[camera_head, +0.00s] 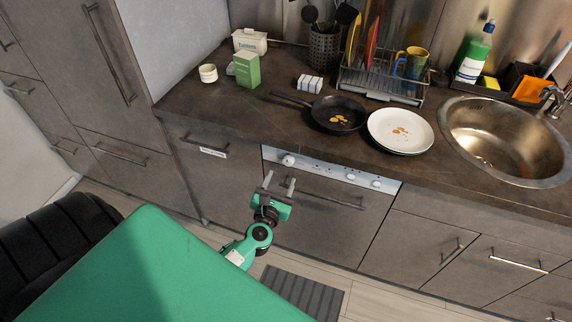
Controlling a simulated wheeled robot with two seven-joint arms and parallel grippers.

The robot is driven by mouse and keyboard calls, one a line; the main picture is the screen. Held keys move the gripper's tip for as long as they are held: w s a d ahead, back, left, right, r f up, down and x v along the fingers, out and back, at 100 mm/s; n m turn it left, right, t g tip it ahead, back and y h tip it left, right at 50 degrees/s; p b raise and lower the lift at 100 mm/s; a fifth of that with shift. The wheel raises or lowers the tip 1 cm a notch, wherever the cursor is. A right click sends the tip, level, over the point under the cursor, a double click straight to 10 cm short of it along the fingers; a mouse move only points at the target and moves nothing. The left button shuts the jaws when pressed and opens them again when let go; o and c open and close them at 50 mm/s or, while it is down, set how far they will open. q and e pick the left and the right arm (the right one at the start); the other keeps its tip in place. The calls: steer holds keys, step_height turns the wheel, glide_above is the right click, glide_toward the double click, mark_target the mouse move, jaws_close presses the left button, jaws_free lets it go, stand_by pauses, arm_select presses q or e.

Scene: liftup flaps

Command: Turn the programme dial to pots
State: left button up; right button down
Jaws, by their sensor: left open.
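The appliance under the counter has a light control panel (325,172) along its top edge. A larger round white dial (289,160) sits near the panel's left end; smaller knobs (376,184) sit toward the right end. The dial markings are too small to read, so I cannot tell its setting. My left gripper (279,181) is open and empty, its two fingers pointing up toward the panel just below and left of the large dial. It looks apart from the dial. My right gripper is not in view.
The appliance door has a bar handle (325,192) just right of my left gripper. On the counter above are a frying pan (338,114), a white plate (400,131) and a green box (247,69). A striped mat (303,290) lies on the floor.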

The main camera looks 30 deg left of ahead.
mark_target(287, 163)
arm_select(q)
steer(key=x, duration=0.5)
steer(key=shift+w+p, duration=0.15)
steer(key=shift+p, duration=0.15)
steer(key=shift+w+a, duration=0.25)
steer(key=shift+w, duration=0.25)
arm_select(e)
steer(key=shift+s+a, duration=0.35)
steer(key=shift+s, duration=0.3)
